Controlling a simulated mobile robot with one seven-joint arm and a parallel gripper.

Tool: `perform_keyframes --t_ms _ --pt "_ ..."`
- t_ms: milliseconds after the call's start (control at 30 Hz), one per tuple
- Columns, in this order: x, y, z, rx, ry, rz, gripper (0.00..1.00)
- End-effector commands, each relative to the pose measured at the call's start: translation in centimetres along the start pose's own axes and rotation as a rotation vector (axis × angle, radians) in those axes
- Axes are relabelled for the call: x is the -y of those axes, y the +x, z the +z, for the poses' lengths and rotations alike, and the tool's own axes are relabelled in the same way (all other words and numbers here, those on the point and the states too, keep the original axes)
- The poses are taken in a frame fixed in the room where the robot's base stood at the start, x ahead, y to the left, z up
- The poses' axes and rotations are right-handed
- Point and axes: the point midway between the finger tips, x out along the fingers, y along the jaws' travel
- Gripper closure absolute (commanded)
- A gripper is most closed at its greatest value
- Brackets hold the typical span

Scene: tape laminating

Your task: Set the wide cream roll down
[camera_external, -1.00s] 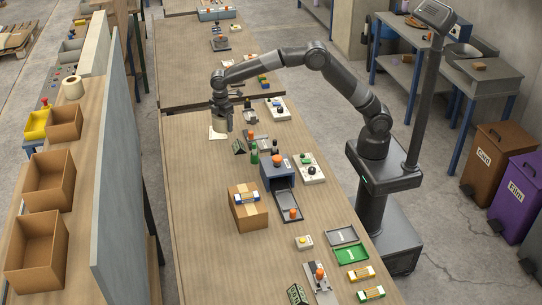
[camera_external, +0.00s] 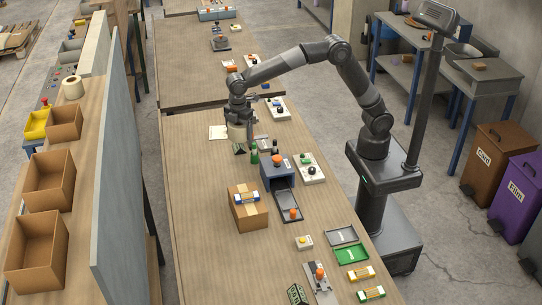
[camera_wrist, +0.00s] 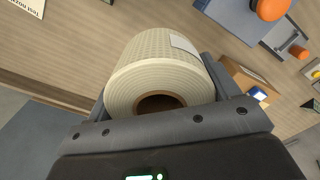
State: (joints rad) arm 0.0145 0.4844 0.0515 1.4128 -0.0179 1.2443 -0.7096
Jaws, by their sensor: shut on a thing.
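The wide cream roll (camera_wrist: 150,62) fills the middle of the wrist view, with its brown core hole facing the camera and a pale label on its side. My gripper (camera_external: 238,122) is shut on it, with the roll (camera_external: 237,133) below the fingers in the external view.
A blue-grey machine (camera_external: 277,170) with an orange knob stands right of and nearer than the roll. Small devices (camera_external: 278,108) line the right edge. The table's left side is clear.

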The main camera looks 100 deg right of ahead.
Motion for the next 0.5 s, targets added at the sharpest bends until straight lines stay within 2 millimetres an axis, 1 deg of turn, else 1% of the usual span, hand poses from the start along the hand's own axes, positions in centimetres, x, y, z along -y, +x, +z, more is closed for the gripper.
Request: perform_keyframes --t_ms 33,67,100,167,200,267,300,367,400,500 --pt "3.0 -0.2 -0.9 0.0 -0.039 -0.001 0.47" --pt "4.6 -0.3 -1.3 -0.001 -0.057 0.0 0.47" --pt "6.8 -0.3 -1.8 -0.001 -0.082 -0.001 0.47" --pt "10.0 -0.3 -2.3 0.0 -0.121 -0.001 0.47" --pt "12.2 -0.3 -2.5 0.0 -0.147 -0.001 0.47" --pt "15.5 -0.2 -2.6 0.001 -0.184 -0.002 0.47" --pt "17.7 -0.2 -2.5 0.001 -0.211 -0.001 0.47" --pt "20.9 0.0 -2.3 0.002 -0.251 -0.001 0.47" --pt "22.9 0.0 -2.0 0.002 -0.275 0.0 0.47" --pt "27.2 0.3 -1.0 0.003 -0.331 0.001 0.47"
